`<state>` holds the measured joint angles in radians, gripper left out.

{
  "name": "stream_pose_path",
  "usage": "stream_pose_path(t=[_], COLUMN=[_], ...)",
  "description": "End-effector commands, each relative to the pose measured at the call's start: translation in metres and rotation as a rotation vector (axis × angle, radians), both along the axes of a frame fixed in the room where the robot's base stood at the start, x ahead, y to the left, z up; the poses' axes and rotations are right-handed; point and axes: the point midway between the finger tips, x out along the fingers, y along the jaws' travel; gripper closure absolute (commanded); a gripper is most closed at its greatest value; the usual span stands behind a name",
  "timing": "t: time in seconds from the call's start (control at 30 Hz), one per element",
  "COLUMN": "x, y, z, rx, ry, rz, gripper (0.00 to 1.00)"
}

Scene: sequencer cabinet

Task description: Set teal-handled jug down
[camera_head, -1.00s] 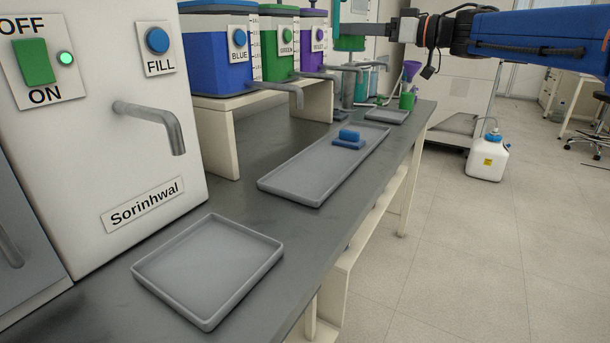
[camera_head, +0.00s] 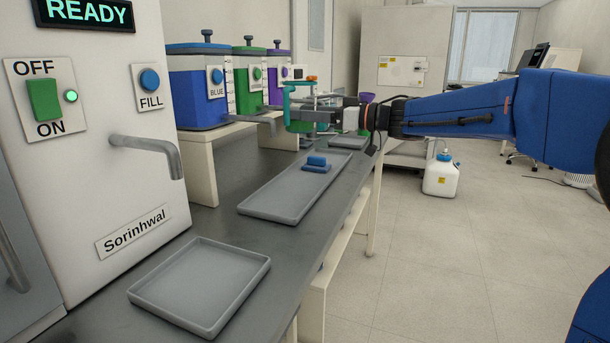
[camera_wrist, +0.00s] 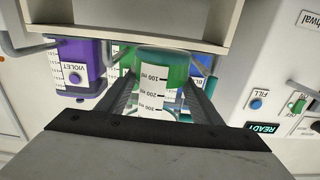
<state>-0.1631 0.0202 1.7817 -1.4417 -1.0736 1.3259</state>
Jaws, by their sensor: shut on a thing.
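The teal-handled jug (camera_head: 300,125) is a clear vessel with green at its bottom, held in the air above the bench by the stands. My gripper (camera_head: 318,116) is shut on it from the right. In the wrist view the jug (camera_wrist: 155,75) sits between my two fingers, with its white millilitre scale facing the camera. The jug's base appears clear of any surface in the head view. My gripper partly covers the jug's right side.
An empty grey tray (camera_head: 203,288) lies at the front. A long tray (camera_head: 272,204) behind it bears a blue block (camera_head: 317,163); a smaller tray (camera_head: 347,142) is farther back. Blue (camera_head: 199,98), green and violet tanks stand on a shelf. A white canister (camera_head: 441,178) is on the floor.

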Motion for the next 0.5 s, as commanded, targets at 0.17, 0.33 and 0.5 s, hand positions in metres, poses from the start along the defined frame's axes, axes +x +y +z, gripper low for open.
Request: stream_pose_path(t=[0.17,0.33,0.5], x=[0.001,0.000,0.000], y=[0.000,0.000,0.000], z=[-0.041,-0.077,-0.108], rx=[0.001,0.002,0.001], ry=[0.005,0.005,0.003], rz=[-0.001,0.000,-0.001], gripper=[0.76,0.76,0.76])
